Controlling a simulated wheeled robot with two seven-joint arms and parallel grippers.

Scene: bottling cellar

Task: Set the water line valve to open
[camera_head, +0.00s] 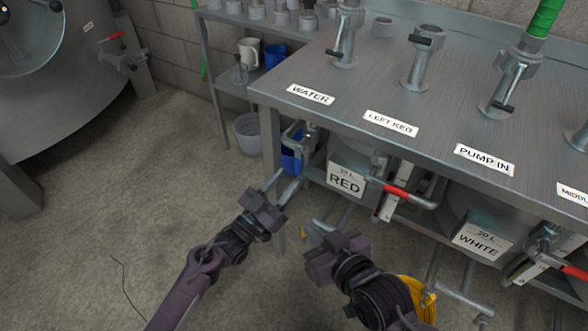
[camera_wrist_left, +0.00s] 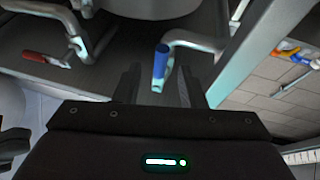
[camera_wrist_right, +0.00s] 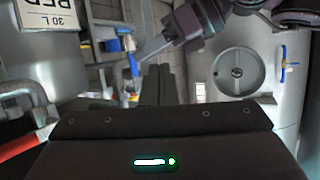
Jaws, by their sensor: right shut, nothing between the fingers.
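A blue lever handle (camera_head: 291,161) hangs on steel pipework under the near left corner of the table. It also shows in the left wrist view (camera_wrist_left: 161,62), between the fingertips and beyond them, and in the right wrist view (camera_wrist_right: 132,64). Above the table, a WATER label (camera_head: 310,94) lies in front of a steel fitting with a black lever (camera_head: 344,42). I cannot tell for sure which of the two is the water line valve. My left gripper (camera_head: 284,180) is open just below the blue handle, with a gap between its fingers. My right gripper (camera_head: 311,231) is shut and empty, lower and to the right.
The steel table (camera_head: 370,90) carries more black-levered fittings. Red-handled valves (camera_head: 404,196) sit beneath, by kegs labelled RED (camera_head: 345,183) and WHITE (camera_head: 480,240). A grey bucket (camera_head: 246,133) stands behind. A yellow hose (camera_head: 417,296) lies below.

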